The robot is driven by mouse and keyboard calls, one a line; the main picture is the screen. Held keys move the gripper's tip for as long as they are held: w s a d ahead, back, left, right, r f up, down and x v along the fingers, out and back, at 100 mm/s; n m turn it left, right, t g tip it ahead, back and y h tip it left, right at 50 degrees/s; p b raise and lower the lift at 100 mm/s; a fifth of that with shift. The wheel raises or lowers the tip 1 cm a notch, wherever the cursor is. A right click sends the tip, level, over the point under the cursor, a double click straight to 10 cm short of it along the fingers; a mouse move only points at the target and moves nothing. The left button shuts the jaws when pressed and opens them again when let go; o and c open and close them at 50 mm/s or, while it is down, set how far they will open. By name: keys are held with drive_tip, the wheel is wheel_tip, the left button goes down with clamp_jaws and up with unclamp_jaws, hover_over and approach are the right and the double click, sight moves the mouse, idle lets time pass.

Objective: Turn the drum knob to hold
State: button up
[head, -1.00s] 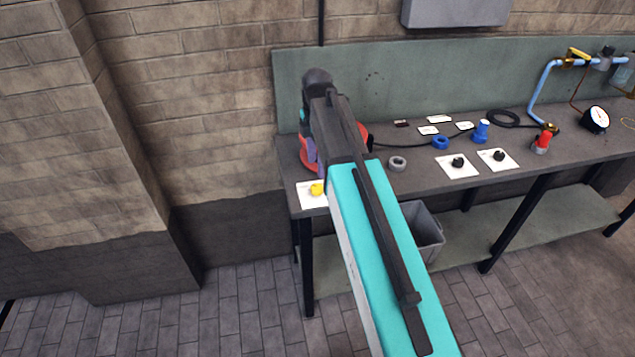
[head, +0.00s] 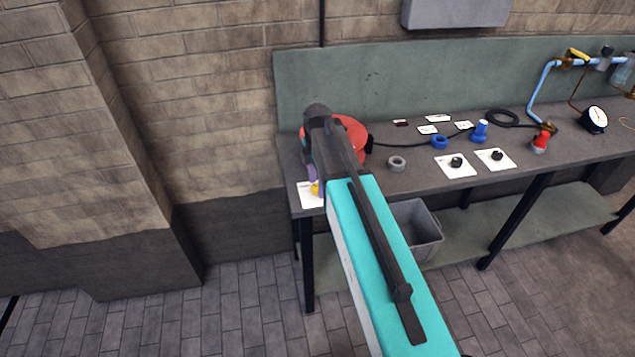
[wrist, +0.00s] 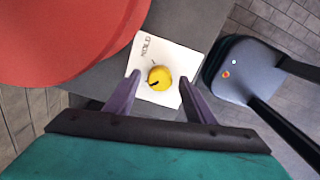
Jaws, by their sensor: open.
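The yellow drum knob (wrist: 159,78) sits on a white card (wrist: 181,58) with lettering that seems to read HOLD near one corner. A dark mark on the knob points toward its lower left in the wrist view. My gripper (wrist: 157,88) is open, with its purple fingers on either side of the knob in the picture. I cannot tell whether they touch it. In the head view, the knob (head: 315,188) is partly hidden by my arm, and the card (head: 308,199) shows beside it. The red drum (head: 350,134) stands just behind the knob.
The grey bench (head: 376,182) carries a grey ring (head: 397,163), two black knobs on white cards (head: 456,172), and blue and red fittings to the right.

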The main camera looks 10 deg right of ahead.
drive_tip(key=shift+f, duration=0.3)
drive_tip(key=c, duration=1.1)
drive_tip(key=shift+o, duration=0.2)
